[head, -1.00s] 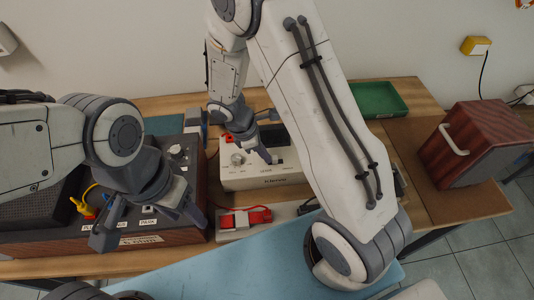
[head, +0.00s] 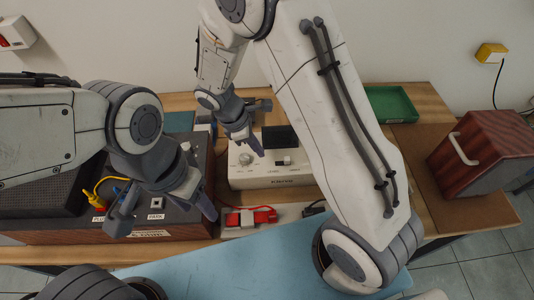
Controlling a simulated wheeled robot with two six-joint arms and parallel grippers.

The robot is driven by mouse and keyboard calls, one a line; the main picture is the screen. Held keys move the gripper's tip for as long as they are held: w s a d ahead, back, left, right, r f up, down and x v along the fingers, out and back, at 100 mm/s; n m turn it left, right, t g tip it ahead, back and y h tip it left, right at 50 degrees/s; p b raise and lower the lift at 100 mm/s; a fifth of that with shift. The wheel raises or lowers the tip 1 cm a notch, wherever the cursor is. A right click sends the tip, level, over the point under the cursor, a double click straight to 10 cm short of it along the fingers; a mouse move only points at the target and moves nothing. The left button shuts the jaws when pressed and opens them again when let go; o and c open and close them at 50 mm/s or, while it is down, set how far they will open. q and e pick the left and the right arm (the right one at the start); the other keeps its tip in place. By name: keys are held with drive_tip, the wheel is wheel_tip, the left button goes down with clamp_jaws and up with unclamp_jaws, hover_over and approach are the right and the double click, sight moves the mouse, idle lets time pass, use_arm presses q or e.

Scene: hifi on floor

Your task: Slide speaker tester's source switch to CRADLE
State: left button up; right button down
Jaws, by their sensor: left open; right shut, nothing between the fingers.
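A white box with a knob (head: 245,159), which I take to be the speaker tester (head: 275,183), stands at the back middle of the table. It has a dark upright panel (head: 279,138) and a small pale switch (head: 287,160) in a dark slot on top. The switch lettering is too small to read. My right gripper (head: 258,151) is shut and empty, just left of the switch and above the box, apart from the switch. My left gripper (head: 162,216) is open and empty over the front of a wood-sided dark unit (head: 60,237).
The dark unit has a yellow plug (head: 97,199) and a PARK label (head: 156,217). A red item (head: 264,215) lies on a white base in front of the tester. A green tray (head: 391,104) and a wooden box (head: 480,150) are at right. My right forearm crosses the middle.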

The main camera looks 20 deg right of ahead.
drive_tip(key=v, duration=0.5)
drive_tip(key=shift+a+r, duration=0.1)
drive_tip(key=shift+r, duration=0.2)
drive_tip(key=s+a+r+m+y, duration=0.1)
drive_tip(key=s+r+m, duration=0.1)
drive_tip(key=s, duration=0.4)
drive_tip(key=s+a+r+m+y, duration=0.2)
drive_tip(key=s+r+m, duration=0.1)
drive_tip(key=s, duration=0.4)
drive_tip(key=s+a+r+m+t+y, duration=0.1)
drive_tip(key=s+r+m+y, duration=0.1)
drive_tip(key=s, duration=0.4)
wheel_tip(320, 180, up, 2)
drive_tip(key=shift+s+a+r+m, duration=0.25)
drive_tip(key=shift+s+m, duration=0.15)
drive_tip(key=shift+m, duration=0.2)
